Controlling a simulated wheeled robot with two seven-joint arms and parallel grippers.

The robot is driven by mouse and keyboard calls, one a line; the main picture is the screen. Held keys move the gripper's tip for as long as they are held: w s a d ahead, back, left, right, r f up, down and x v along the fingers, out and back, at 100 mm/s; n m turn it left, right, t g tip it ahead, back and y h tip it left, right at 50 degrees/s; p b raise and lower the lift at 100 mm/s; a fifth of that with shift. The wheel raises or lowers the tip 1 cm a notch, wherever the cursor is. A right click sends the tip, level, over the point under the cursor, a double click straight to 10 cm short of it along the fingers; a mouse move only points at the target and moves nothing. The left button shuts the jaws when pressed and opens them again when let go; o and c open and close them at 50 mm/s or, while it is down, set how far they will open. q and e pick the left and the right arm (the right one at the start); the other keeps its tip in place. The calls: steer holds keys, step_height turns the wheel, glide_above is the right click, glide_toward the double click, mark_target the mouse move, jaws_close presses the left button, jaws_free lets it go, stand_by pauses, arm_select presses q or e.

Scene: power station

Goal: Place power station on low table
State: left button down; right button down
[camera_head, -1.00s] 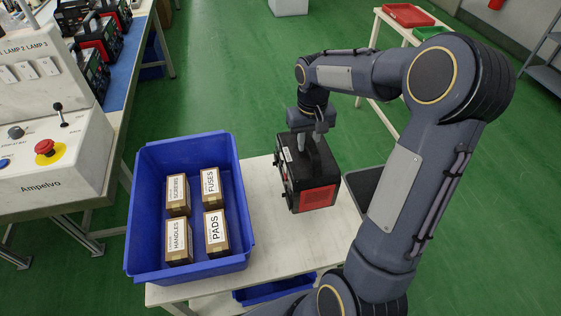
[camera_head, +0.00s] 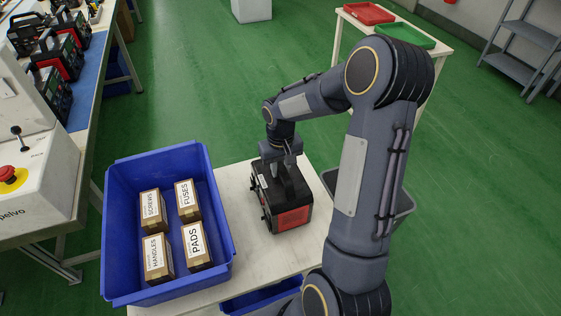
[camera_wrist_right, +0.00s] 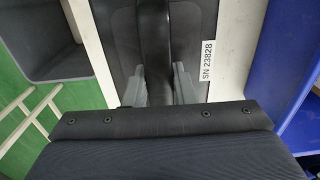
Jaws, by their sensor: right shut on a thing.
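The power station (camera_head: 291,217) is a black box with a red front panel and a top handle. It is upright at the white low table (camera_head: 237,205), right of the blue bin; whether its base touches the top is hard to tell. My right gripper (camera_head: 282,160) comes down from above and is shut on its handle. In the right wrist view the gripper's fingers (camera_wrist_right: 160,88) sit on both sides of the dark handle (camera_wrist_right: 154,45), beside a label reading SN 23828. My left gripper is not in view.
A blue bin (camera_head: 222,249) with several labelled boxes fills the table's left part. A grey bin (camera_head: 401,207) stands just right of the table, partly behind my arm. A workbench with more power stations is at the left. Another table (camera_head: 393,32) holds red and green trays.

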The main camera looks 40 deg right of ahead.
steer(key=shift+w, duration=0.1)
steer(key=c, duration=1.2)
jaws_free()
steer(key=shift+r, duration=0.2)
step_height(320, 180, up, 11)
steer(key=p, duration=0.1)
steer(key=s+a+r+n+t+y, duration=0.1)
steer(key=s+a+r+t+y, duration=0.1)
steer(key=s+a, duration=0.5)
steer(key=s+a+r+n+t+y, duration=0.1)
steer(key=s+a+r+t, duration=0.1)
steer(key=s+a, duration=0.6)
steer(key=s+t, duration=0.1)
steer(key=s, duration=0.3)
steer(key=shift+s+a+r+t+y, duration=0.25)
steer(key=shift+s+r+t+y, duration=0.05)
steer(key=shift+s+r+y, duration=0.1)
